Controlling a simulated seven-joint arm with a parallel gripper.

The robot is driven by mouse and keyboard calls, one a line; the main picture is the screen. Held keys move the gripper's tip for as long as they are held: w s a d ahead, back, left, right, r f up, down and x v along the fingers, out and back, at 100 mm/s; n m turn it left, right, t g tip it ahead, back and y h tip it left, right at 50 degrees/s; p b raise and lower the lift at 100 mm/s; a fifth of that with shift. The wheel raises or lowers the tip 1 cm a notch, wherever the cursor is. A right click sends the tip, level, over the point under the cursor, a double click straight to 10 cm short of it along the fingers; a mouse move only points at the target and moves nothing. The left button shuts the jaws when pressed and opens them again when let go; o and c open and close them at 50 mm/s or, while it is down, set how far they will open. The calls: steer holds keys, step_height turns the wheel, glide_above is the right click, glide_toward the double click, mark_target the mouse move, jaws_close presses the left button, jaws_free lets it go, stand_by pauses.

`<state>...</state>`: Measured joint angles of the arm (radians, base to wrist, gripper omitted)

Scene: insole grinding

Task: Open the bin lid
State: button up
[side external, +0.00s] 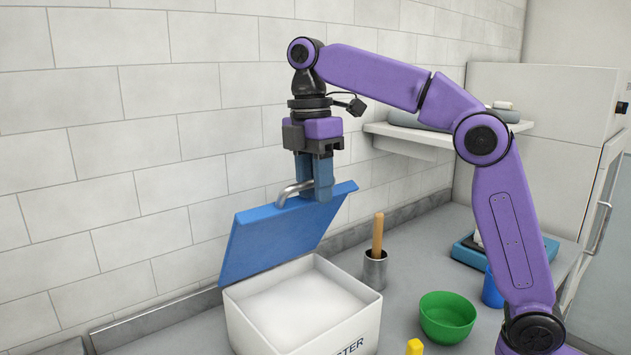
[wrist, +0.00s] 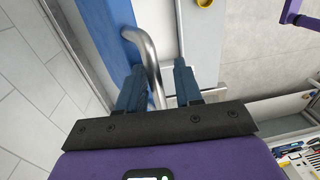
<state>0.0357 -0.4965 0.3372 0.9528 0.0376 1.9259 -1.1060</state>
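The bin (side external: 312,325) is a white box with a pale fill inside, standing on the counter in the side view. Its blue lid (side external: 275,240) is raised and leans back towards the wall. A bent metal handle (side external: 283,196) is on the lid; it also shows in the wrist view (wrist: 147,48). My gripper (side external: 313,192) points down at the lid's upper edge. In the wrist view its two fingers (wrist: 159,85) are apart, with the handle between them. A gap shows between the handle and the right finger. Part of the handle is hidden behind the fingers in the side view.
A metal cup (side external: 374,270) with a wooden-handled tool stands right of the bin. A green bowl (side external: 447,315) and a yellow object (side external: 414,347) are nearby. A shelf (side external: 420,137) juts from the wall behind my arm. The tiled wall is close behind the lid.

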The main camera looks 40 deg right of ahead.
steer(key=shift+s+a+f, duration=0.1)
steer(key=shift+a, duration=0.15)
stand_by(0.3)
steer(key=s+f+t, duration=0.2)
steer(key=s+f, duration=0.4)
steer(key=f, duration=0.4)
steer(key=s+f+t, duration=0.1)
steer(key=s+f, duration=0.6)
steer(key=f, duration=0.4)
step_height(320, 180, up, 18)
steer(key=s+f, duration=0.1)
steer(key=s, duration=0.2)
steer(key=s+d+f+m, duration=0.2)
steer(key=s+d+f, duration=0.2)
steer(key=f, duration=0.3)
steer(key=s+d+f+m+g, duration=0.1)
steer(key=s+d+f+m, duration=0.1)
steer(key=s+d+f, duration=0.2)
steer(key=shift+s+f, duration=0.4)
steer(key=shift+f, duration=1.05)
